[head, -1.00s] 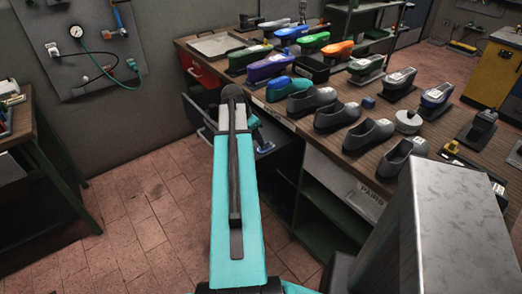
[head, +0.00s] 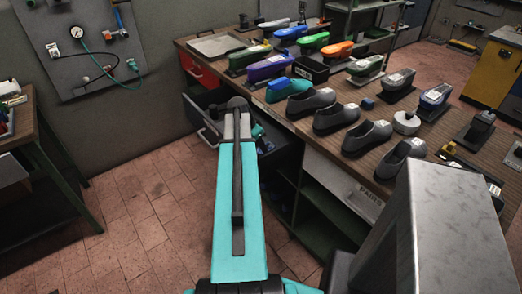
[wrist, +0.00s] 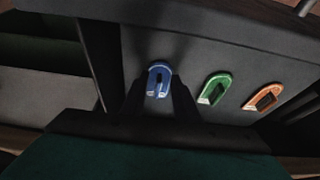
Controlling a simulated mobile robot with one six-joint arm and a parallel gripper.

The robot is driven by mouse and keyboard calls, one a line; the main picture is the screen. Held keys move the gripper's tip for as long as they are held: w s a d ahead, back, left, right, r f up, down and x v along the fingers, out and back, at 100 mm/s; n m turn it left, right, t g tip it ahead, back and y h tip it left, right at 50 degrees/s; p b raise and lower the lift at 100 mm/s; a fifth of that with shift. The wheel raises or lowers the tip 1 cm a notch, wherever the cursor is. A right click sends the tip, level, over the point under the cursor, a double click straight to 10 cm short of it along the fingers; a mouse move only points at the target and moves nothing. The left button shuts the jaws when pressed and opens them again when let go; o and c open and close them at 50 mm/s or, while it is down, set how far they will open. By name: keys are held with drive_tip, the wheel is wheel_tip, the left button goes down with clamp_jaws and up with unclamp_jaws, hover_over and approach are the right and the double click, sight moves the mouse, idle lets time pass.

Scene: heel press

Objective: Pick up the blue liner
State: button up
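The blue liner (wrist: 159,79) lies in the open dark drawer, near the middle of the wrist view. It is a small rounded piece with a pale mark at its near end. My gripper (wrist: 161,97) is over it, with one dark finger to each side. The fingers look apart, and contact with the liner cannot be made out. A green liner (wrist: 215,88) and an orange liner (wrist: 264,96) lie to the right in the same drawer. In the head view my arm hides much of the drawer (head: 200,122) and the gripper.
The workbench (head: 301,123) stands above and beside the drawer. It carries grey shoes (head: 311,103), coloured shoes on stands (head: 271,68) and a white roll (head: 406,122). A second table (head: 38,138) stands at the left. The tiled floor between them is clear.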

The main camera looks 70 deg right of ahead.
sight(260, 151)
idle(0.5)
clamp_jaws()
drive_tip(key=shift+r, duration=0.1)
wheel_tip(260, 151, up, 10)
drive_tip(key=b, duration=0.2)
idle(0.9)
idle(0.5)
